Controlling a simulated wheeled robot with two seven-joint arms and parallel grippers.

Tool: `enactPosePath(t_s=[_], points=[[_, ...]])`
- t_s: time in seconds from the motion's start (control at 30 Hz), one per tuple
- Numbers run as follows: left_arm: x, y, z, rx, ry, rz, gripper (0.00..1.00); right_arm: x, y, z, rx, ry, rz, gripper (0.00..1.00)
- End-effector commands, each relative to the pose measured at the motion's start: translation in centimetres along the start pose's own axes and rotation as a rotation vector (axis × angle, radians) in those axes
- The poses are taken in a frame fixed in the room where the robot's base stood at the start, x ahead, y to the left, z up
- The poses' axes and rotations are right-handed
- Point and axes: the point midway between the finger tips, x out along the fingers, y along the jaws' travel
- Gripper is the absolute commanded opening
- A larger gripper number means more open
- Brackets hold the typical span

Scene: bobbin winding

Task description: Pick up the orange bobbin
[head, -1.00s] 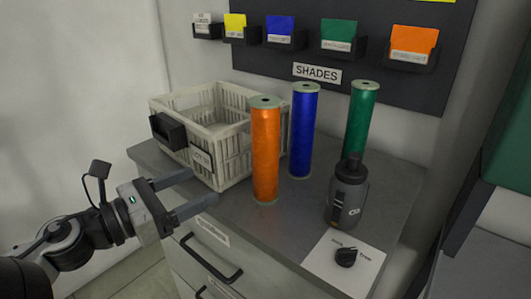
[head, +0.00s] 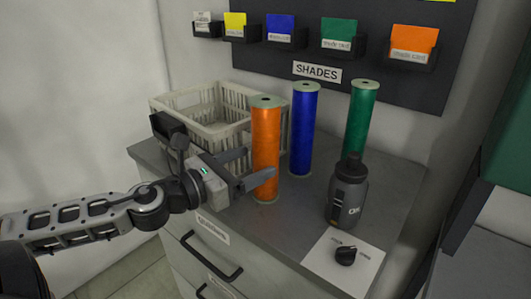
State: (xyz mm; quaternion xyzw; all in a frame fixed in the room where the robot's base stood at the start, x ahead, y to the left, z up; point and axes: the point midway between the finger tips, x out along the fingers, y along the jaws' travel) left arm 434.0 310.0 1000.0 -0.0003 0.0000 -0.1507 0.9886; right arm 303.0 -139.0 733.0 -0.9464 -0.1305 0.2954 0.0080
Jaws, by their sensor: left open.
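The orange bobbin (head: 265,140) stands upright on the grey cabinet top, in front of the basket's right end. My left gripper (head: 257,168) is open at the bobbin's lower left side. One finger reaches in front of the bobbin's lower part and the other points toward its left side, partly behind it. I cannot tell whether either finger touches it. My right gripper is not in view.
A blue bobbin (head: 303,130) and a green bobbin (head: 360,120) stand to the right. A dark bottle (head: 347,195) stands front right, near a black knob (head: 345,256) on a white card. A cream basket (head: 190,100) is behind the gripper.

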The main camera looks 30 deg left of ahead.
Motion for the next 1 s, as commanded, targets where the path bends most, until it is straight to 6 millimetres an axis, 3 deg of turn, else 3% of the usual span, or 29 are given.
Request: enactPosePath(t_s=[0.33,0.77,1.0], points=[[3.3,0.0,0.3,0.001,-0.005,0.001,0.73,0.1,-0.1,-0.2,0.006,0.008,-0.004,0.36],[4.0,-0.1,0.1,0.001,0.001,0.000,0.73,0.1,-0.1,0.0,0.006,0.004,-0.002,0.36],[3.9,-0.1,0.1,0.001,0.000,0.000,0.18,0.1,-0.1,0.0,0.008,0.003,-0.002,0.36]])
